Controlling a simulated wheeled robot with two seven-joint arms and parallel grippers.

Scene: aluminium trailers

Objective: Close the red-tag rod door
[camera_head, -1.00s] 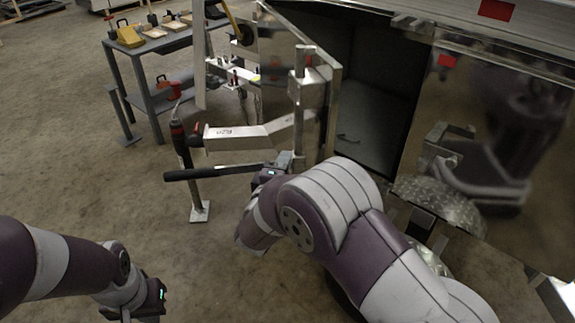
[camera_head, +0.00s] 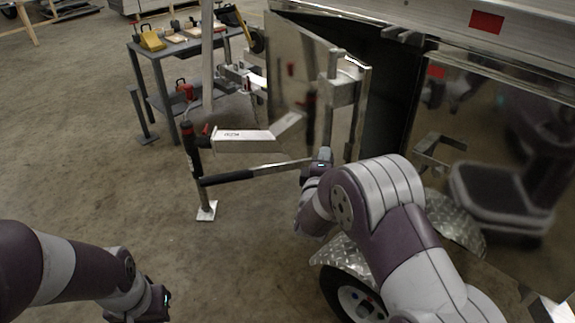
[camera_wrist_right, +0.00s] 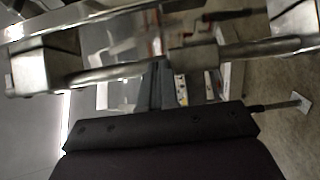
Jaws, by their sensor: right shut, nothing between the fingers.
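The rod door (camera_head: 300,70) is a shiny metal panel on the trailer, standing partly open with a dark gap at its right. A vertical rod (camera_head: 334,95) runs along its free edge. A black-ended bar (camera_head: 230,177) reaches left from near the rod's lower part. A red tag (camera_head: 487,21) sits on the trailer's upper frame. My right gripper (camera_head: 320,160) is shut and empty beside the lower rod; contact is unclear. In the right wrist view the rod (camera_wrist_right: 250,50) crosses behind the fingers (camera_wrist_right: 162,85). My left gripper (camera_head: 150,305) is low at left, its jaws unclear.
A work table (camera_head: 185,48) with tools is at the back left. A wheel (camera_head: 352,298) and fender lie below my right arm.

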